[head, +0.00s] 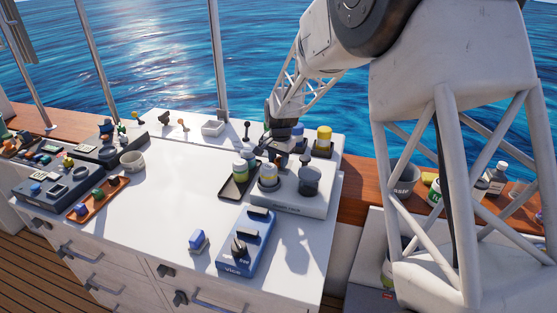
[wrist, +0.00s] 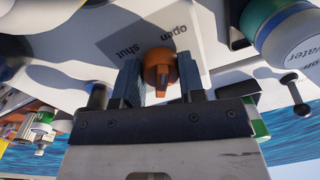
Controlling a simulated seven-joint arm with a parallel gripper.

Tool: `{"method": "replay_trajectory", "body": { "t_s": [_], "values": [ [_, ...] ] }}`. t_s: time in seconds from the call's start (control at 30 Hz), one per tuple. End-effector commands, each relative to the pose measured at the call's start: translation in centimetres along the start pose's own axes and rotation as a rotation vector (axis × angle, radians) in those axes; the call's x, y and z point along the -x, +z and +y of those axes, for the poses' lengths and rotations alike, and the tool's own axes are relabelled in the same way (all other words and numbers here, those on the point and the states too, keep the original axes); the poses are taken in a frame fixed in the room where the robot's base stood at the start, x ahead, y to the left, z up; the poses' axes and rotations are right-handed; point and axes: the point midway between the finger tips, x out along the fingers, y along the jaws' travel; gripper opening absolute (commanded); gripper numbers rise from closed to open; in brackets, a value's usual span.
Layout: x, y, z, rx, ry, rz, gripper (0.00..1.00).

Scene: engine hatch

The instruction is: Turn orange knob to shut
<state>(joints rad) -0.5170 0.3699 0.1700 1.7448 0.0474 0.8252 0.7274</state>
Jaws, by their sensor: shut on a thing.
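The orange knob (wrist: 161,68) shows in the wrist view between the two dark fingers of my gripper (wrist: 159,74). It is round with a raised ridge that points toward the gripper body. The printed words "open" (wrist: 160,33) and "shut" (wrist: 127,50) lie beside it on the pale panel and read upside down here. My gripper is shut on the knob. In the head view my gripper (head: 275,152) reaches down among items at the back right of the white counter, and I cannot make out the knob there.
A jar labelled "water" (wrist: 298,35) stands close by. In the head view, a dark tray with a jar (head: 240,174), a grey pedestal (head: 292,197) and a blue switch box (head: 247,240) stand near my gripper. The counter's middle (head: 165,205) is clear.

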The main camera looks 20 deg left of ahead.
Motion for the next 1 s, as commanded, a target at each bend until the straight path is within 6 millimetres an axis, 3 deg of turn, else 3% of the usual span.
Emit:
{"method": "replay_trajectory", "body": {
  "t_s": [1.0],
  "values": [
    [0.07, -0.12, 0.03, 0.955, 0.000, -0.045, 0.13]
  ]
}}
